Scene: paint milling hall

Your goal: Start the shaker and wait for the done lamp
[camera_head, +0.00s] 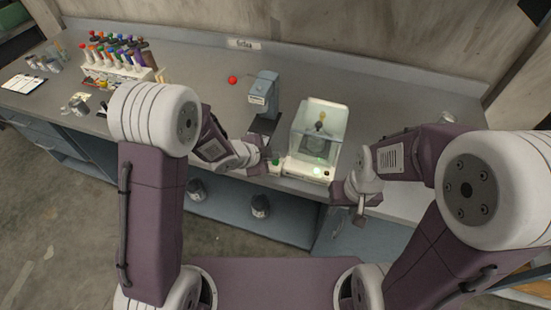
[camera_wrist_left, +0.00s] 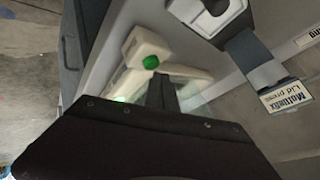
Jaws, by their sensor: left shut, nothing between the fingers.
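The shaker (camera_head: 305,166) is a cream machine with a clear cover at the bench's front edge. Inside the cover stands a dark item with a yellowish top (camera_head: 320,127). A round green button (camera_head: 275,161) sits on a cream block left of the shaker; it also shows in the left wrist view (camera_wrist_left: 151,62). A green glow (camera_wrist_left: 120,99) shows on the cream housing. My left gripper (camera_wrist_left: 160,92) is shut and empty, its tips close to the button; contact cannot be told. My right gripper (camera_head: 361,212) hangs low at the bench front, right of the shaker; its jaws are unclear.
A blue-grey lid press (camera_head: 262,90) stands behind and left of the shaker. A red ball-like knob (camera_head: 232,79) is beside it. A rack (camera_head: 118,72) of several coloured-top tubes stands at the left. The bench right of the shaker is mostly clear.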

